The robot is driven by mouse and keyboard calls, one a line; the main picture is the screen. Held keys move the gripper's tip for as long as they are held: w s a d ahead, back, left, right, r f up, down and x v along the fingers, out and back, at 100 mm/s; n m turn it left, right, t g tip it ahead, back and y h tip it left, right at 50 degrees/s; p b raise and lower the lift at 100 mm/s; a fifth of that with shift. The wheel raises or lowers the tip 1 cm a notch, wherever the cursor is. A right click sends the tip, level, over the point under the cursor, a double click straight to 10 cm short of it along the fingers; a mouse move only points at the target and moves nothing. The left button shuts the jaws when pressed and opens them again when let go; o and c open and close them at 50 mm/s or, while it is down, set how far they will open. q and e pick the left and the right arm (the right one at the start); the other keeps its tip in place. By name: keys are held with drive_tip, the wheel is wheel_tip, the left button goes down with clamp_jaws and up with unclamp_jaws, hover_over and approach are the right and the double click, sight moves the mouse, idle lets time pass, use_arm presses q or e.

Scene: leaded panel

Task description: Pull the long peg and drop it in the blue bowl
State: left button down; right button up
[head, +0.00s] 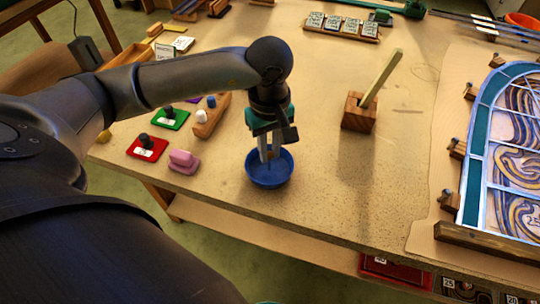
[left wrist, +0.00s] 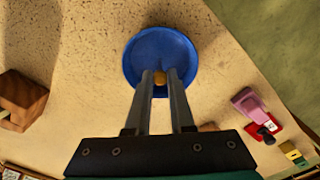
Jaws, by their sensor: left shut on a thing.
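My left gripper (head: 268,158) points down over the blue bowl (head: 283,178), with its fingertips above or just inside the rim. It is shut on a small yellow-brown peg, whose end (left wrist: 160,77) shows between the fingertips in the left wrist view. The fingers hide the rest of the peg, so its length cannot be told. The bowl (left wrist: 135,60) looks otherwise empty there. A wooden rack (head: 207,126) to the left of the gripper carries a white peg (head: 201,116) and a blue peg (head: 211,101). My right gripper is not in view.
A pink block (head: 183,162) and red and green plates (head: 147,148) with dark knobs lie left of the bowl. A wooden block (head: 357,114) with a slanted stick stands to the right. The leaded panel (head: 510,150) is at far right. The table's front edge is close to the bowl.

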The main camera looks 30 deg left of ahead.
use_arm(q)
drive_tip(key=c, duration=0.7)
unclamp_jaws()
wheel_tip(320, 180, up, 15)
drive_tip(key=p, duration=0.1)
drive_tip(key=shift+s+r, duration=0.1)
